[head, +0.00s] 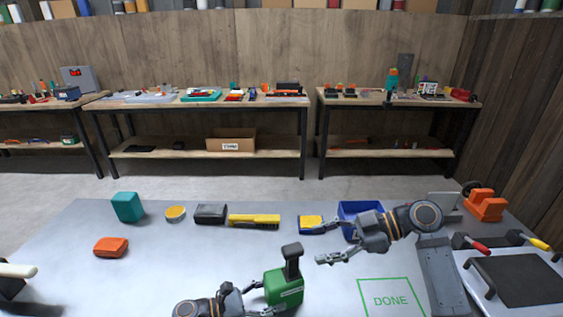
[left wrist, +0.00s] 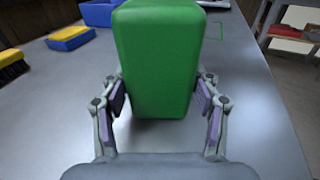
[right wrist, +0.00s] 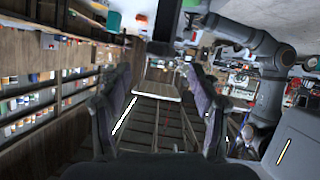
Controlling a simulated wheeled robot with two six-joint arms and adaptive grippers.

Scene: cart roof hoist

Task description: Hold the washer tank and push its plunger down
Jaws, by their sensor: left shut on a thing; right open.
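My left gripper (head: 262,300) is shut on the tank's sides. In the left wrist view the green tank (left wrist: 158,60) sits between both finger pads, and its plunger is out of sight. My right gripper (head: 318,245) is open and empty, just right of the plunger and apart from it. The right wrist view shows nothing between its fingers (right wrist: 160,100).
Behind are a blue bin (head: 348,209), a yellow-blue sponge (head: 308,221), a yellow brush (head: 254,221), a dark box (head: 210,214), a yellow tin (head: 175,213) and a teal block (head: 128,207). An orange item (head: 111,247) lies left. A green DONE square (head: 390,300) is clear.

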